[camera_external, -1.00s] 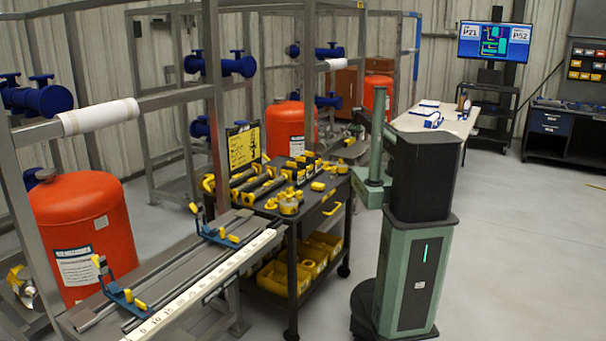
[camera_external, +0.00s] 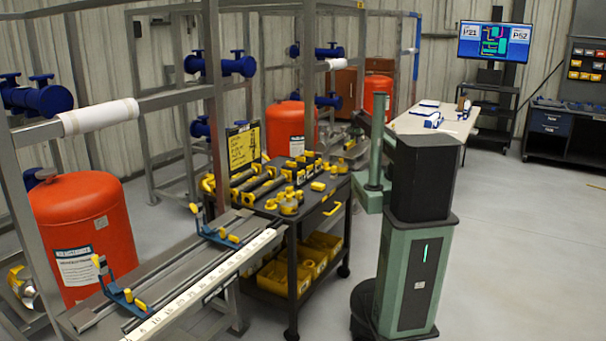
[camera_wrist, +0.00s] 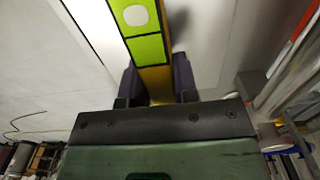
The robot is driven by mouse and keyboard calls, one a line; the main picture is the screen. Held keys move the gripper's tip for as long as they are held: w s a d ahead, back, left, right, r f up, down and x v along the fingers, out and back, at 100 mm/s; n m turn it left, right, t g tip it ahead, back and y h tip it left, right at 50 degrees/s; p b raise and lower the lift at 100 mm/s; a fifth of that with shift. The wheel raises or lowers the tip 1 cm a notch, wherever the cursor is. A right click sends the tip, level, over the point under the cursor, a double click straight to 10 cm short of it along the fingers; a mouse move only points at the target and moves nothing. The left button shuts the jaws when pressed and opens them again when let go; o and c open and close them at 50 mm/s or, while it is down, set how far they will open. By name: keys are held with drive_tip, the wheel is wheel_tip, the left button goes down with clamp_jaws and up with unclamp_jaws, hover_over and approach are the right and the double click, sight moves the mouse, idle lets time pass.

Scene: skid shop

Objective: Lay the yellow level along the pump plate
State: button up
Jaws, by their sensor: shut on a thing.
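The yellow level (camera_wrist: 149,50) shows in the wrist view as a long yellow bar with bright lime panels and a pale round spot. My gripper (camera_wrist: 157,84) is shut on it, with one dark finger on each side. The level runs from the jaws up to the top edge of the picture. A pale flat surface (camera_wrist: 212,35) lies behind the level; I cannot tell whether it is the pump plate or whether the level touches it. In the external view my gripper and the level cannot be made out clearly beyond my arm.
A dark cart (camera_external: 322,213) with yellow tools and bins stands left of my column. A grey bench with a white ruler (camera_external: 200,286) is at front left. Steel frames hold orange tanks (camera_external: 86,240) and blue pipes (camera_external: 40,99). Open floor lies to the right.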

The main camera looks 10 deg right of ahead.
drive_tip(key=shift+f, duration=0.15)
idle(0.3)
drive_tip(key=shift+f+b, duration=0.6)
drive_tip(key=shift+b, duration=0.1)
drive_tip(key=shift+f, duration=0.1)
drive_tip(key=shift+f+b, duration=0.2)
drive_tip(key=shift+b, duration=0.1)
drive_tip(key=o, duration=0.9)
drive_tip(key=shift+c, duration=0.4)
